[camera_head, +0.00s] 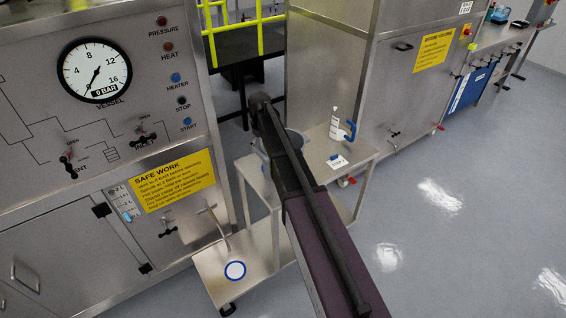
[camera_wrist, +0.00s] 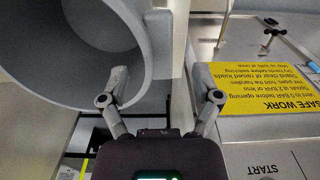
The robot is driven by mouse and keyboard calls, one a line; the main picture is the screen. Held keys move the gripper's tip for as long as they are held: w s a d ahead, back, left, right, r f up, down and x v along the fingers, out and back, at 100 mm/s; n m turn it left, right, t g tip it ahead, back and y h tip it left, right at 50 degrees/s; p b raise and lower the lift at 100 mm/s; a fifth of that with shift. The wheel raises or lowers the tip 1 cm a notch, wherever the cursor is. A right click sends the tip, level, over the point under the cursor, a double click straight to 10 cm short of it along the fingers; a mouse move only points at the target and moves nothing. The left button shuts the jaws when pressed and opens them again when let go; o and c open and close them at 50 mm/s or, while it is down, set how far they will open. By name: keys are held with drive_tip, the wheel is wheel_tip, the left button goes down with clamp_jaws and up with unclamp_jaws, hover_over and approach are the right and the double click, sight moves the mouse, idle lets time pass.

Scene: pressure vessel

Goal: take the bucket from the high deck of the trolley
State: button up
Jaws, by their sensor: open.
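The trolley stands in the middle of the head view, with its high deck (camera_head: 318,171) partly behind my arm. The bucket (camera_head: 297,137) is mostly hidden there by my arm; only a grey curved part shows. In the wrist view the grey bucket (camera_wrist: 107,22) fills the upper left, its round mouth facing the camera. My gripper (camera_wrist: 162,76) is open, its fingers apart. The left fingertip overlaps the bucket's rim in the picture, and a grey projection beside the rim lies between the fingers; I cannot tell whether they touch. In the head view the fingers are hidden.
On the high deck are a white bottle (camera_head: 335,122), a blue hook-shaped part (camera_head: 350,130) and a white card (camera_head: 337,161). The low deck bears a blue-ringed white disc (camera_head: 235,271). A steel control panel (camera_head: 110,170) stands close left, a cabinet (camera_head: 410,85) behind. Floor is clear at right.

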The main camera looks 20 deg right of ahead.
sight(263, 153)
drive_tip(key=shift+w+f+b, duration=0.1)
drive_tip(key=shift+f+b, duration=1.65)
drive_tip(key=shift+f, duration=0.25)
clamp_jaws()
